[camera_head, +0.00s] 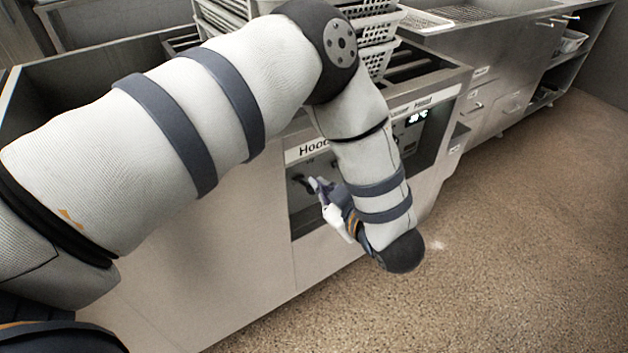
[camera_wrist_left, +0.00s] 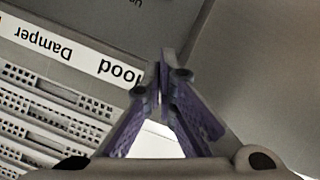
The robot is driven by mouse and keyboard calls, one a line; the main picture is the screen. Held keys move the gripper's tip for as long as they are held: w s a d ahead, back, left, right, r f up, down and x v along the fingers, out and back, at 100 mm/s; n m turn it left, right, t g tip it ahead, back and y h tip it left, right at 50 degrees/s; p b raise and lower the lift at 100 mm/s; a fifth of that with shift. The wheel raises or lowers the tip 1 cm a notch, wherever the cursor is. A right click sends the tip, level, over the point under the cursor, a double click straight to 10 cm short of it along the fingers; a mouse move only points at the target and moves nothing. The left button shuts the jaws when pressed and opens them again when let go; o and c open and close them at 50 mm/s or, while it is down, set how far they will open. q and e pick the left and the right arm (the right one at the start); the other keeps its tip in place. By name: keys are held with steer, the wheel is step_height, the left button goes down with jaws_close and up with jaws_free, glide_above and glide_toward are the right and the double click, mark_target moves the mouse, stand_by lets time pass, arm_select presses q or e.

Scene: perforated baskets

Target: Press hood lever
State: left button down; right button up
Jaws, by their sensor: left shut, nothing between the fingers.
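The dishwasher-like unit has a control front with a label strip (camera_head: 313,149) reading "Hood" at its left. A small dark part, possibly the hood lever (camera_head: 302,183), shows in the recess below that label, mostly hidden by my gripper. My left gripper (camera_head: 314,183) is shut and empty, its tips pointing at this recess; I cannot tell whether they touch the dark part. In the left wrist view the fingertips (camera_wrist_left: 163,62) meet just right of the upside-down "Hood" label (camera_wrist_left: 118,72). No lever is clear in that view. My right gripper is not seen.
White perforated baskets (camera_head: 377,29) are stacked on top of the unit. Perforated surfaces (camera_wrist_left: 40,110) also show in the left wrist view. A steel counter with drawers (camera_head: 485,105) stands at the right. The brown floor (camera_head: 480,250) in front is clear.

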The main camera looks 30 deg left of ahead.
arm_select(q)
glide_above(306, 185)
steer(key=s+d, duration=0.2)
steer(key=s, duration=0.2)
step_height(306, 185, down, 4)
steer(key=f, duration=0.1)
steer(key=w+d+f+b, duration=0.1)
steer(key=f, duration=0.1)
steer(key=shift+w+d+b, duration=0.15)
steer(key=shift+w+b, duration=0.1)
steer(key=shift+b, duration=0.05)
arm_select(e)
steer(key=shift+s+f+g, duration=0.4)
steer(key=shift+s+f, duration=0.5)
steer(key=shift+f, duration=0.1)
